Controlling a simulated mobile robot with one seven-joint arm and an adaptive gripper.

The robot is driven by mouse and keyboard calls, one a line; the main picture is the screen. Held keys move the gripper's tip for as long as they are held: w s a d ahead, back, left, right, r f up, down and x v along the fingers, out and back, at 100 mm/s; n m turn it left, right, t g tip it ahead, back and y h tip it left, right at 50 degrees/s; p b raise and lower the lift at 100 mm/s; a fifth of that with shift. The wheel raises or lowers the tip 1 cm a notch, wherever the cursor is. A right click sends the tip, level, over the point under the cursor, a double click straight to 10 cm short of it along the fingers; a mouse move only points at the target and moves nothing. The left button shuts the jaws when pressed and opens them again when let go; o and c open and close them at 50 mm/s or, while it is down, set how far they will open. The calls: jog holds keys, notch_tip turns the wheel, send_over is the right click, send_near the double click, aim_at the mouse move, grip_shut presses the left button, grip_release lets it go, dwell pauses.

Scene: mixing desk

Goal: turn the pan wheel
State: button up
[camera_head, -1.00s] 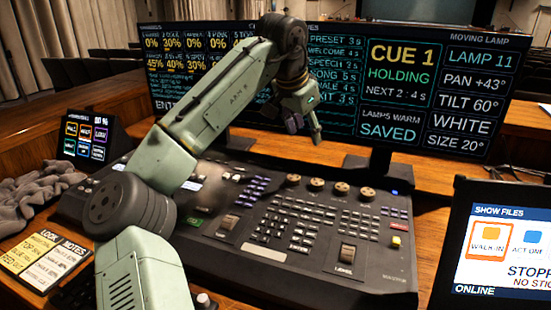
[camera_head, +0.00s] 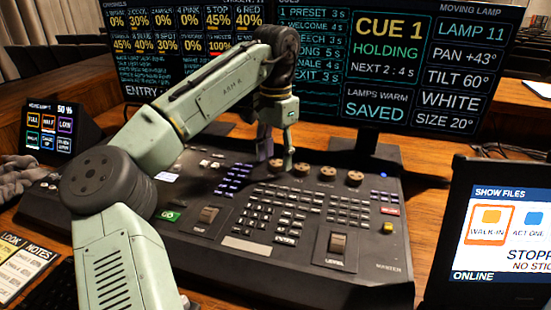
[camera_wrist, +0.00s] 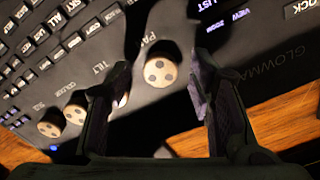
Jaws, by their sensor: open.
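The pan wheel (camera_wrist: 160,71) is a round, light tan knob with dark spots, under the label PAN in the wrist view. In the head view the pan wheel (camera_head: 275,166) is the leftmost of a row of knobs on the mixing desk (camera_head: 232,243), partly behind my gripper. My gripper (camera_head: 276,157) is open, pointing down at it. In the wrist view my gripper (camera_wrist: 158,92) has a finger on each side of the wheel, with gaps visible. I cannot tell whether the fingertips reach down beside it.
The tilt wheel (camera_wrist: 121,99) is partly hidden behind the left finger in the wrist view. Two further knobs (camera_wrist: 75,114) (camera_wrist: 49,130) lie left of it. A wide monitor (camera_head: 410,75) stands behind the desk. A show files screen (camera_head: 503,240) stands at the right.

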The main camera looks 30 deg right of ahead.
jog(key=shift+f, duration=0.5)
jog(key=c, duration=1.2)
jog(key=shift+o, duration=0.2)
jog(key=shift+r, duration=0.1)
jog(key=shift+n+p, duration=0.3)
jog(key=shift+p, duration=0.3)
jog(key=shift+n, duration=0.3)
